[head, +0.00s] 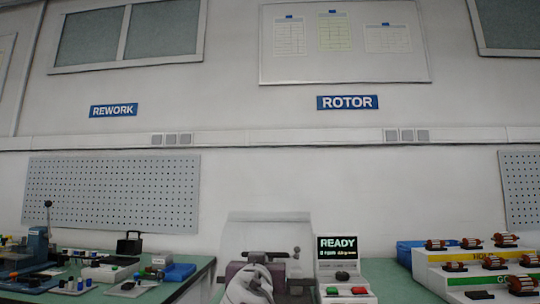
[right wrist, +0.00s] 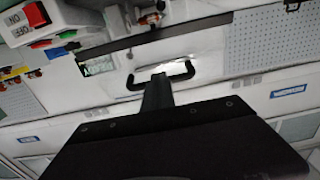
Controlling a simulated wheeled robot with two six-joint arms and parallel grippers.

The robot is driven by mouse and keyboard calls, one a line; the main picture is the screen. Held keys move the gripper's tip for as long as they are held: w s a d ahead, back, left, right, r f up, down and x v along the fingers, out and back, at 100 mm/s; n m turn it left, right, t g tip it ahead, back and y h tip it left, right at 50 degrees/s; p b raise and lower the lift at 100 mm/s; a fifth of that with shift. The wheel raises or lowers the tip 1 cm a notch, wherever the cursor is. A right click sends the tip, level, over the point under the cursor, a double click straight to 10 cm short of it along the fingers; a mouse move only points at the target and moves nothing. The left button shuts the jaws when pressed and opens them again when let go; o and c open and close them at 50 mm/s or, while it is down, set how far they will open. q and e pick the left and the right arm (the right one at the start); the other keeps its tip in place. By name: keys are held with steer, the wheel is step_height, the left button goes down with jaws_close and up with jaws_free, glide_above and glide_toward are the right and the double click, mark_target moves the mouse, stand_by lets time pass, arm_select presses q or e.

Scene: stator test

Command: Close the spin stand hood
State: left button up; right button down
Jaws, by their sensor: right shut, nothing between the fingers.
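The spin stand hood (head: 270,218) stands raised as a clear, pale panel behind the stand in the head view. In the right wrist view the hood panel (right wrist: 205,58) carries a black U-shaped handle (right wrist: 183,76). My right gripper (right wrist: 158,80) is shut and empty, its fingertips at the middle of the handle in the picture; I cannot tell whether they touch it. In the head view my arm covers part of the stand, and the fingers are not clear. My left gripper is not in view.
A control box (head: 342,268) with a READY screen and green and red buttons stands right of the stand. A stepped rack (head: 440,275) of copper rotors is at right. A green bench (head: 195,268) with tools and small parts is at left.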

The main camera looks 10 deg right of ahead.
arm_select(q)
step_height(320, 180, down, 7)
steer(key=b, duration=0.5)
arm_select(e)
step_height(320, 180, down, 6)
steer(key=w, duration=0.2)
steer(key=shift+d+f, duration=0.25)
steer(key=shift+d, duration=0.15)
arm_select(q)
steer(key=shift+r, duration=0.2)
arm_select(e)
steer(key=shift+r, duration=0.2)
